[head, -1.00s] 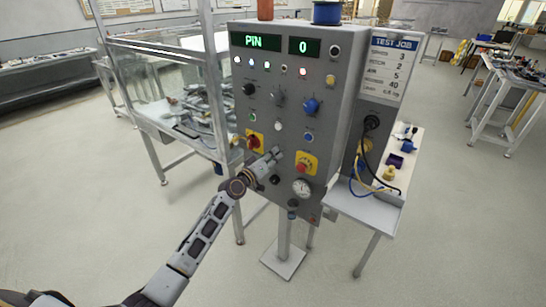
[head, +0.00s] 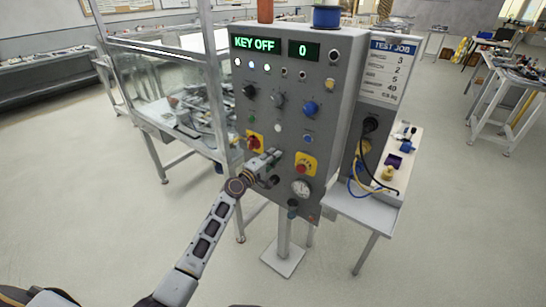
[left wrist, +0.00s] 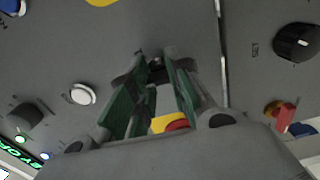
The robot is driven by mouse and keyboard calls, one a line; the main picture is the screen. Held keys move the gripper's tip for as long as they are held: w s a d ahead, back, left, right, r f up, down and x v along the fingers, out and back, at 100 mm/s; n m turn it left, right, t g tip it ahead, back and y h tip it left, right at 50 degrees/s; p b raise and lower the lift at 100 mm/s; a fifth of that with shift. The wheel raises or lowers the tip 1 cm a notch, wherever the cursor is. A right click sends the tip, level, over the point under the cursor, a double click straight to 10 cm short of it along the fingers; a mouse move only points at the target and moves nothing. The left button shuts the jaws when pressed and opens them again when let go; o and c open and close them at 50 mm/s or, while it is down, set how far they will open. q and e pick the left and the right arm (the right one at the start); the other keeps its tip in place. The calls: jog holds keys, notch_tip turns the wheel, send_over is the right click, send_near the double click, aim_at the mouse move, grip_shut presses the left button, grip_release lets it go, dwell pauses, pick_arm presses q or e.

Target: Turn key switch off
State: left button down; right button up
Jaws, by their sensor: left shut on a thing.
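A grey control panel (head: 317,115) stands in the middle of the head view. Its green display (head: 256,43) reads "KEY OFF". My left gripper (head: 277,155) is at the panel's lower front, between the red-and-yellow switch (head: 254,142) and the red stop button (head: 302,169). In the left wrist view its green-padded fingers are shut on a small dark key switch (left wrist: 156,70) at the panel face. The fingers largely hide the key, so its angle cannot be told. My right gripper is not in view.
A side shelf (head: 365,208) with cables sits at right. A framed glass-sided bench (head: 190,110) stands at left. The floor in front is clear.

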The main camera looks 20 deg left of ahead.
pick_arm(q)
jog(key=shift+n, duration=0.3)
jog(key=c, duration=1.1)
grip_release()
jog(key=shift+s+a, duration=0.1)
jog(key=shift+v, duration=5.9)
